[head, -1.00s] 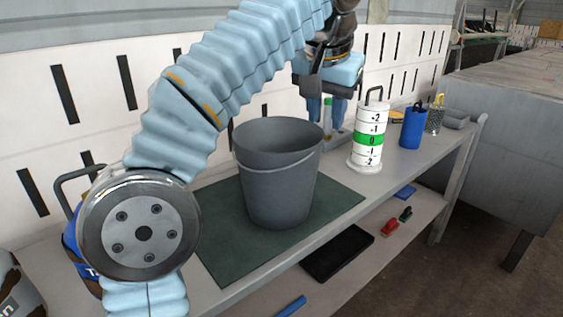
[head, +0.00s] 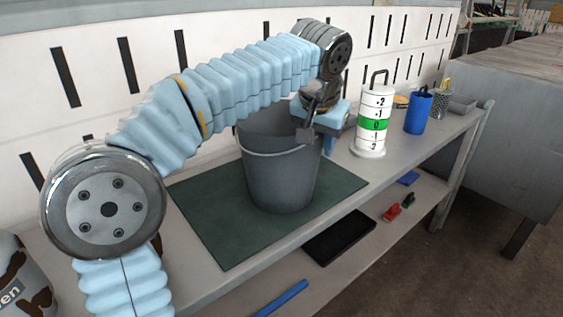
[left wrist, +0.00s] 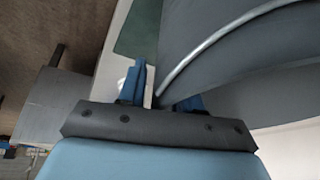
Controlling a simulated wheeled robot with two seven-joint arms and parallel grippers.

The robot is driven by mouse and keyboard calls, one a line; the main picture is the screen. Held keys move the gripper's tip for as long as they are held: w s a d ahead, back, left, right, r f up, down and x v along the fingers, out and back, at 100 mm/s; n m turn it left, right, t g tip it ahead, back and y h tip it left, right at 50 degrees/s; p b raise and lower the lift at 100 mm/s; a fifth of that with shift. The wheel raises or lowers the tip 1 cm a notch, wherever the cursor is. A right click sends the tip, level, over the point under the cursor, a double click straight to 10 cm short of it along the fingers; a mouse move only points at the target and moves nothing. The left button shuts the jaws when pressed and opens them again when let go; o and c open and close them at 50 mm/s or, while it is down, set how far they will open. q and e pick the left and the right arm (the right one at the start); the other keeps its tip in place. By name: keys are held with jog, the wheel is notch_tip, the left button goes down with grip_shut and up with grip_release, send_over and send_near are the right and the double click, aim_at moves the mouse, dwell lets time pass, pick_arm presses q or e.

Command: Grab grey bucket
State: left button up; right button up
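The grey bucket (head: 280,180) stands upright on a dark green mat (head: 215,225) on the bench. Its thin wire handle lies along its front side. My left gripper (head: 327,143) points down at the bucket's right rim, its blue fingers partly hidden by its own body. In the left wrist view, the bucket (left wrist: 240,75) fills the upper right. The left gripper (left wrist: 163,92) has its fingers apart there. One finger is clear left of the bucket's edge; the other is partly hidden behind the bucket wall. I cannot tell whether either touches it. My right gripper is not in view.
A white numbered cylinder stack (head: 371,125) with a green band stands just right of my left gripper. A black tray (head: 338,244) lies on the lower shelf. A slotted white wall runs behind the bench.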

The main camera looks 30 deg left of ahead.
pick_arm(q)
jog(key=shift+c, duration=0.5)
grip_shut()
dwell(0.9)
